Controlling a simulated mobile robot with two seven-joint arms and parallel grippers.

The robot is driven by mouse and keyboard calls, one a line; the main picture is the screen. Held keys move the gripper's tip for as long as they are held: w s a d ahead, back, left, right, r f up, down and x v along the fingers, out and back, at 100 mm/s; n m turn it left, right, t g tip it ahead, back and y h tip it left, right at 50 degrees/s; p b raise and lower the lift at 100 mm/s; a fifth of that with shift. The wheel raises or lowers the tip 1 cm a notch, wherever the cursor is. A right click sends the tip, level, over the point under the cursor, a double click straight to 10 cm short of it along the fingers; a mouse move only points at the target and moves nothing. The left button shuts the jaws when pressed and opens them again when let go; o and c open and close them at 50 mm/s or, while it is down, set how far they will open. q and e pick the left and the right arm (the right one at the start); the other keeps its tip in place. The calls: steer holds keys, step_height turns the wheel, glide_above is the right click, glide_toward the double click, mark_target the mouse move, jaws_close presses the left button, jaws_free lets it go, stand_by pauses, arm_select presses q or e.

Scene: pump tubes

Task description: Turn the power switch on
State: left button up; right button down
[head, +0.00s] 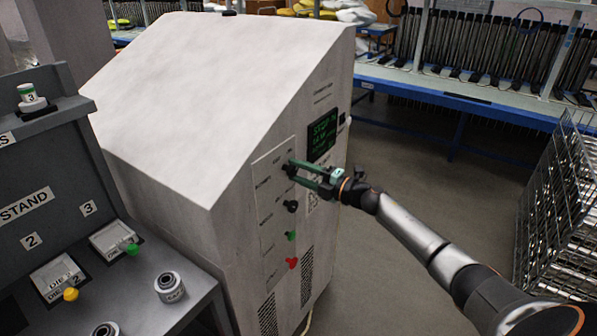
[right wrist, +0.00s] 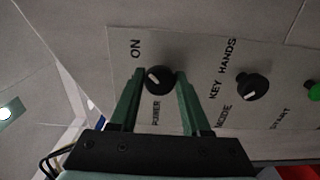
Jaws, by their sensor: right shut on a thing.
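The power switch (right wrist: 159,79) is a round black knob with a white mark, on the light panel of a white cabinet (head: 200,75). In the right wrist view "ON" is printed above it and "POWER" below. The white mark slants towards the upper left there, on the side of "ON". My right gripper (head: 293,168) is at the topmost knob of the panel. Its green fingers, also in the right wrist view (right wrist: 157,82), stand on either side of the knob and are shut on it. In the head view the fingers mostly hide the knob. My left gripper is not in view.
Below the power switch are a black mode knob (head: 291,206), a green start button (head: 291,236) and a red button (head: 292,263). A green-lit display (head: 322,133) is beside the panel. A grey stand (head: 60,190) is left; a wire rack (head: 560,200) is right.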

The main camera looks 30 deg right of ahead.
steer(key=shift+c, duration=2)
jaws_free()
steer(key=shift+s, duration=0.1)
steer(key=b+v, duration=0.1)
steer(key=v, duration=1.1)
steer(key=shift+s+b, duration=0.15)
steer(key=shift+b, duration=0.2)
